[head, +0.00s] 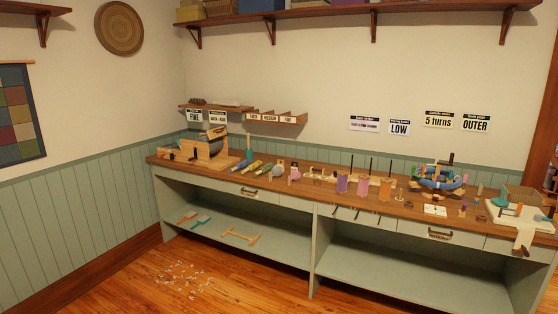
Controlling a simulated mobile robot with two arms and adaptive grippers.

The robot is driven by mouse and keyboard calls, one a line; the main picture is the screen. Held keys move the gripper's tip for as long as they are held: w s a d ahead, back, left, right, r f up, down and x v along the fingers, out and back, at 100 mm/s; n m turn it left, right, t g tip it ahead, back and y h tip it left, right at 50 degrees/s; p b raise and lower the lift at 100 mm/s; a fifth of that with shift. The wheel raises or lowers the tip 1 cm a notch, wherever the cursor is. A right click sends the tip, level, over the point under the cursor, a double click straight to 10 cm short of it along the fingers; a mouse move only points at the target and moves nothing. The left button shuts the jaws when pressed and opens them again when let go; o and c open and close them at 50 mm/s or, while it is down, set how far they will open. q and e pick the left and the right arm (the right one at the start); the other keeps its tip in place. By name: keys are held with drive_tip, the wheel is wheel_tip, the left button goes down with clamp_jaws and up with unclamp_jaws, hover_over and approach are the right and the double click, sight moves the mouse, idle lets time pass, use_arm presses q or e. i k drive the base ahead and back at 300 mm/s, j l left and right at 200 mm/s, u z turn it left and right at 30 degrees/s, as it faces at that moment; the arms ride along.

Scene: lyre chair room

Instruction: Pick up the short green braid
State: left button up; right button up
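I cannot make out the short green braid for certain at this size. Several slim coloured pieces lie side by side left of the middle of the long wooden-topped bench (330,192). One is a teal piece (238,168) and another is a yellow-green piece (252,166). A blue round stand (437,179) with some green on it stands on the right part of the bench. Neither of my grippers is in the head view.
A wooden box-like device (206,150) stands at the bench's left end. Small pale scraps (185,280) lie on the floor at left. The floor in front is otherwise open. A lower shelf (215,226) runs beneath the bench.

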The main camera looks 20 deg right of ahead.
sight(267, 167)
drive_tip(key=i+l+z, duration=0.1)
drive_tip(key=i+z, duration=0.25)
drive_tip(key=i, duration=0.6)
drive_tip(key=i+j+z, duration=0.3)
drive_tip(key=i, duration=0.6)
drive_tip(key=i+l, duration=0.05)
drive_tip(key=l, duration=0.1)
